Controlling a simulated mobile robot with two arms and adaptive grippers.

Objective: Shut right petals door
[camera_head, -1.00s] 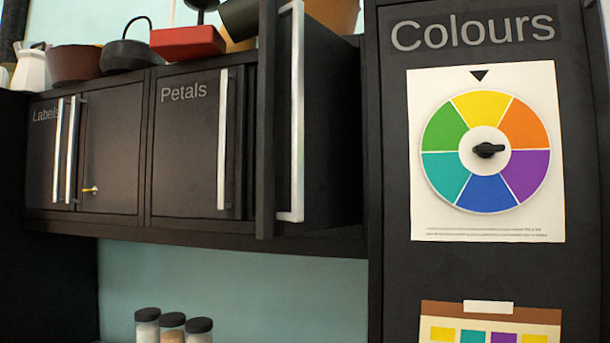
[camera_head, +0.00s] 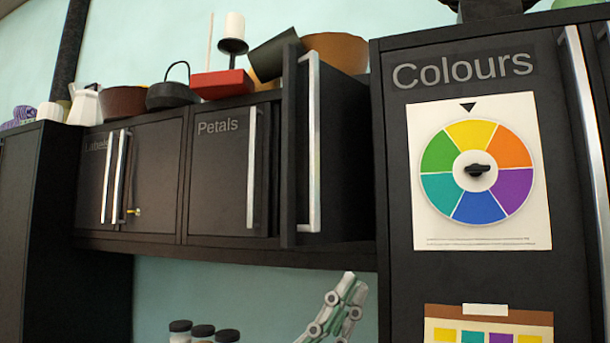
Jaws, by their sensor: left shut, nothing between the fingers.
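The black Petals cabinet is on the wall in the middle of the head view. Its right door (camera_head: 290,150) stands open, swung out toward me and seen nearly edge-on, with a long silver handle (camera_head: 314,150). A dark gap shows between it and the left Petals door (camera_head: 218,180), which looks shut and has its own silver handle (camera_head: 252,170). My left gripper (camera_head: 352,286) is shut and empty, pointing up below the cabinet, to the right of and below the open door, apart from it in the picture. My right gripper is not in view.
A Labels cabinet (camera_head: 155,175) adjoins on the left. A tall Colours cabinet (camera_head: 395,270) with a colour wheel (camera_head: 477,172) stands close on the right. Pots and a red box (camera_head: 222,84) sit on top. Several dark-lidded jars (camera_head: 203,332) stand below.

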